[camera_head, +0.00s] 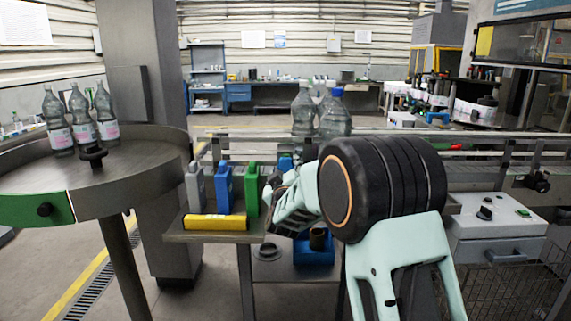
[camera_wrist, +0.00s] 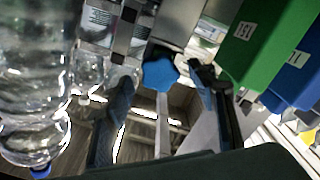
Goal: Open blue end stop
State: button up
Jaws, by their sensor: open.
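The blue end stop shows in the wrist view as a blue lobed knob (camera_wrist: 160,73) beside a grey metal block. In the head view a small blue part (camera_head: 286,162) at the conveyor's near edge is probably the same knob, partly hidden by my arm. My gripper (camera_wrist: 162,80) is open, with one dark finger on each side of the knob in the wrist view. Nothing is held, and I cannot tell whether a finger touches the knob. In the head view my forearm and wrist hide most of the gripper.
Grey, blue and green (camera_head: 252,189) jugs and a yellow block (camera_head: 215,222) stand on a small shelf left of my gripper. Clear bottles (camera_head: 335,115) stand on the conveyor behind; they appear close at left in the wrist view. A round table (camera_head: 130,180) holds more bottles.

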aim_at(285, 165)
jog(key=shift+w, duration=1.65)
jog(key=shift+s+r, duration=0.1)
grip_shut()
